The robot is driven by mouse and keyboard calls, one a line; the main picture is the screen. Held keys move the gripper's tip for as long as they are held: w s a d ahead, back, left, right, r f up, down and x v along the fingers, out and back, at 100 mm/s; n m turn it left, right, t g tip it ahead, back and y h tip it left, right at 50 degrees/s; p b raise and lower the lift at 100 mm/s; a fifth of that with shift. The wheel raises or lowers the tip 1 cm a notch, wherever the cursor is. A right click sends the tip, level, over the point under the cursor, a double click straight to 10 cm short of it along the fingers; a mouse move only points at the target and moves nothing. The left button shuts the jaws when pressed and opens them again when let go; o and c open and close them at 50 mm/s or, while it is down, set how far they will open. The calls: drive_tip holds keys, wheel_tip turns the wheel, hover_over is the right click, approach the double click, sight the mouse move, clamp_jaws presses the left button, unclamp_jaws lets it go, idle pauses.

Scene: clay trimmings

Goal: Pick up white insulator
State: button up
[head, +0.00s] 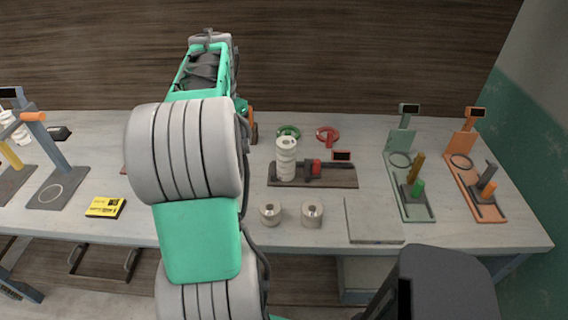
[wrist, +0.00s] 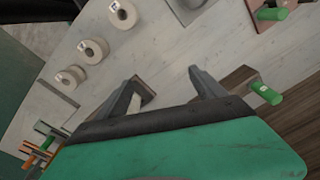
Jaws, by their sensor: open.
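The white insulator (head: 286,160) is a ribbed white cylinder standing upright on a dark wooden board (head: 340,180), left of a small red clamp (head: 316,168). My gripper (wrist: 165,90) shows in the wrist view with its two fingers spread apart and nothing between them but tabletop and the end of a dark board. In the head view its fingers are hidden behind my arm, which reaches over the table left of the insulator.
Two pale rolls (head: 270,212) (head: 312,212) and a grey plate (head: 374,220) lie in front of the board. Green (head: 289,132) and red (head: 327,135) rings lie behind it. Green (head: 410,200) and orange (head: 478,205) stands are at right. A yellow box (head: 105,207) lies left.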

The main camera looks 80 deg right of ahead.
sight(285, 142)
drive_tip(key=s+d+f+m, duration=0.1)
drive_tip(key=s+d, duration=0.1)
drive_tip(key=s, duration=0.2)
drive_tip(key=s+d+f+m, duration=0.1)
drive_tip(key=s+d+m, duration=0.1)
drive_tip(key=s, duration=0.3)
drive_tip(key=s+d+f+m, duration=0.1)
drive_tip(key=s+d+m, duration=0.1)
drive_tip(key=s+d, duration=0.1)
drive_tip(key=shift+s+d+y, duration=0.3)
drive_tip(key=shift+s+d, duration=0.1)
drive_tip(key=shift+s, duration=0.3)
drive_tip(key=f, duration=0.7)
drive_tip(key=shift+d+f+p, duration=0.2)
drive_tip(key=shift+f+p, duration=0.1)
drive_tip(key=shift+p, duration=0.05)
drive_tip(key=shift+c, duration=0.5)
clamp_jaws()
drive_tip(key=shift+r, duration=0.1)
